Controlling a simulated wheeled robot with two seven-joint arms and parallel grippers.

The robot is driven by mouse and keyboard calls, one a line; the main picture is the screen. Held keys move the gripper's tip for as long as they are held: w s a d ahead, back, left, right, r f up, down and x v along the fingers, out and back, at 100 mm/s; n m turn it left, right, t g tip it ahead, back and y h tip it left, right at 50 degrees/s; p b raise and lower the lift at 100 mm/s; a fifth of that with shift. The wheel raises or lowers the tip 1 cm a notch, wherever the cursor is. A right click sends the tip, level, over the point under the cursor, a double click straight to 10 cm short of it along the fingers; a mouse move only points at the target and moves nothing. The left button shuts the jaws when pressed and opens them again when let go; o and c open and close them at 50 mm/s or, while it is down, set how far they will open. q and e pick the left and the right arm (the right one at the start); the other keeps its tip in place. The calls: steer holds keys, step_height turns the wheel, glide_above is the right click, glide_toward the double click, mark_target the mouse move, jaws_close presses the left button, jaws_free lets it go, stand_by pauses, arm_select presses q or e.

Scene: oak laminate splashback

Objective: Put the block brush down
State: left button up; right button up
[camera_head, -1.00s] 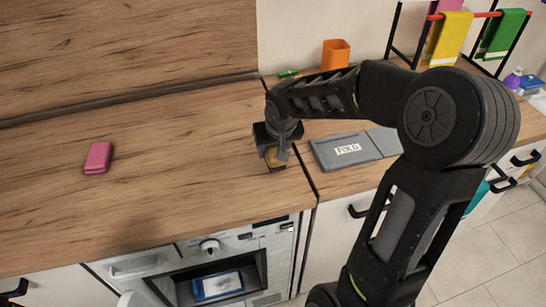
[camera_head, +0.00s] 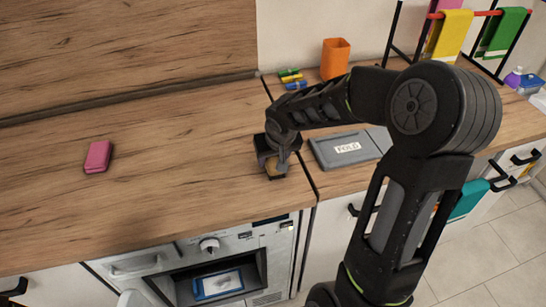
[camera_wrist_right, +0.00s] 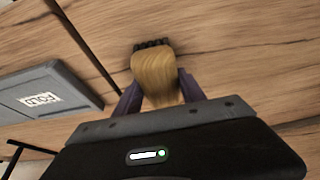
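My right gripper (camera_head: 277,167) is over the wooden worktop (camera_head: 190,130), near its front edge and just left of the dark seam. It is shut on the block brush (camera_wrist_right: 155,72), and its purple fingers show on both sides of the brush in the right wrist view (camera_wrist_right: 158,90). The brush has a rounded tan wooden body and a row of short dark bristles at its far end. In the head view only a small part of the brush shows under the gripper. I cannot tell whether the bristles touch the worktop. My left gripper is not in view.
A pink block (camera_head: 98,156) lies on the worktop at left, with clear wood between. Right of the seam are a grey folding board (camera_head: 343,150), an orange cup (camera_head: 335,58), coloured markers (camera_head: 292,80) and a towel rack (camera_head: 466,14). An open-fronted appliance (camera_head: 222,262) is below.

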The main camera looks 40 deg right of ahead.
steer(key=o, duration=0.4)
steer(key=shift+o, duration=0.2)
steer(key=shift+r, duration=0.3)
steer(key=v, duration=1.1)
steer(key=shift+s+r, duration=0.25)
steer(key=shift+r, duration=0.05)
steer(key=shift+a, duration=0.1)
